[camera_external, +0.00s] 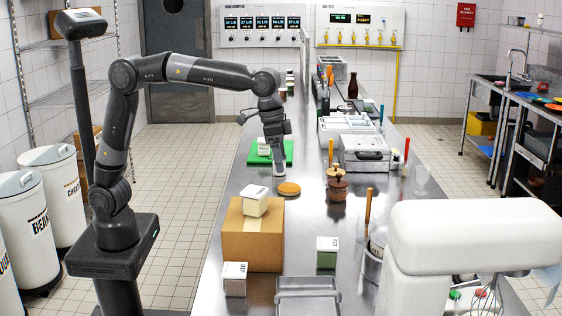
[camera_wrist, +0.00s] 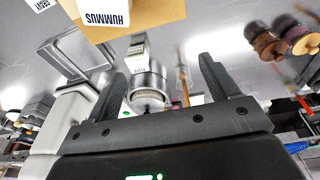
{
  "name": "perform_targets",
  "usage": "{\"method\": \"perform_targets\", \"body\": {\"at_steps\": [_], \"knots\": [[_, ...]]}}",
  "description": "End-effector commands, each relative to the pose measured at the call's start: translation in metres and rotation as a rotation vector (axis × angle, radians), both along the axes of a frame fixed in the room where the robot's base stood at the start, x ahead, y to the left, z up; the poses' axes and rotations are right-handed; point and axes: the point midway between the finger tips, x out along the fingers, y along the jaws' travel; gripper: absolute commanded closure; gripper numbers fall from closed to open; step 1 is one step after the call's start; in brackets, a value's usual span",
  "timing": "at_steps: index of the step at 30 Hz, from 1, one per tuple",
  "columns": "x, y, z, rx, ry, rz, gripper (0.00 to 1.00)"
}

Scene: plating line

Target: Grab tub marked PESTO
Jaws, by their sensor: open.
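A white tub on the box (camera_external: 254,205) reads HUMMUS in the wrist view (camera_wrist: 100,18). No PESTO label is legible.
One more tub (camera_external: 263,146) is on the green board (camera_external: 288,153). A metal tray (camera_external: 308,300), a pot (camera_external: 374,262) and a white mixer (camera_external: 470,235) crowd the near end. Mid-counter has clear space.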

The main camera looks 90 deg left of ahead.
Motion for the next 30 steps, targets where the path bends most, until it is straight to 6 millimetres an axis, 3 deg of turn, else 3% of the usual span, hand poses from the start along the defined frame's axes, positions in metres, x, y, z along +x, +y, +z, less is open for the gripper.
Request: {"method": "perform_targets", "body": {"at_steps": [6, 15, 21, 30], "knots": [[0.060, -0.038, -0.037, 0.010, 0.065, -0.012, 0.20], [0.119, -0.089, -0.100, 0.028, 0.143, -0.024, 0.20], [0.135, -0.108, -0.129, 0.038, 0.174, -0.025, 0.20], [0.137, -0.112, -0.165, 0.040, 0.183, -0.027, 0.20]]}}
